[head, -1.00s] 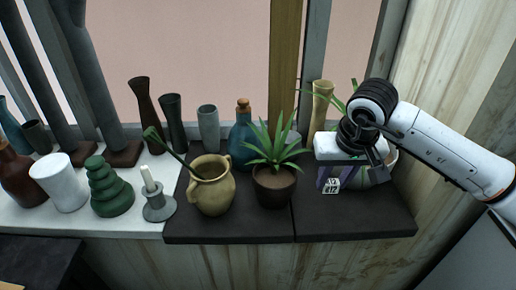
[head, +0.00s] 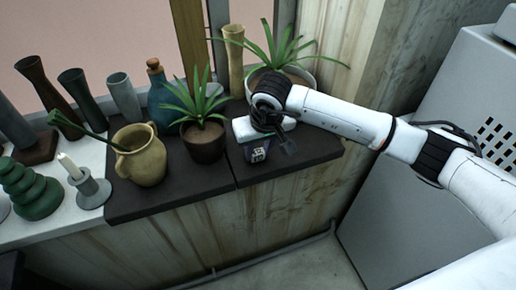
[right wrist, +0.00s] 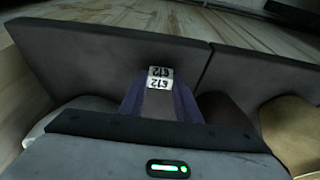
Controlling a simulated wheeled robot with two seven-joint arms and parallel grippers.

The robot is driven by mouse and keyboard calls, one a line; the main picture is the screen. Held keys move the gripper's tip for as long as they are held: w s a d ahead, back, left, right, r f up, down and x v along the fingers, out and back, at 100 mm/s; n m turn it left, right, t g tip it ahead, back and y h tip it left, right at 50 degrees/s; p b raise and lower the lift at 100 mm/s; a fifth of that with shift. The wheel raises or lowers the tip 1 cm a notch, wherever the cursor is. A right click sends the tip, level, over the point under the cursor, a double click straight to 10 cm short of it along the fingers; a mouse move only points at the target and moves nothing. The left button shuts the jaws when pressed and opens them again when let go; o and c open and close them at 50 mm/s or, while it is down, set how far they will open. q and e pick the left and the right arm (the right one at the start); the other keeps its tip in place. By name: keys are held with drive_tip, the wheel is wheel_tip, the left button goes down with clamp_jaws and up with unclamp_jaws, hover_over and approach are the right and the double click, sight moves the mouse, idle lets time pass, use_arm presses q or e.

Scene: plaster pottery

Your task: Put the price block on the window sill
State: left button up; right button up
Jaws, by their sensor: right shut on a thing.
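The price block (head: 258,154) is a small white block with dark "£12" print. It also shows in the right wrist view (right wrist: 160,78), between the purplish fingers. My right gripper (head: 258,148) is shut on it, fingers down, over the dark slab at the right end of the window sill (head: 205,187). The block is low over the slab or touching it; I cannot tell which. The gripper's body hides part of the white planter behind it. My left gripper is not in view.
A potted plant (head: 205,135) in a brown pot stands left of my gripper. A planter (head: 308,75) with long leaves stands behind it. A tan two-handled jug (head: 141,160) and a candle holder (head: 93,190) are farther left. Bare slab lies right of the gripper.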

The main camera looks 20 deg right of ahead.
drive_tip(key=shift+f, duration=0.2)
drive_tip(key=o, duration=1)
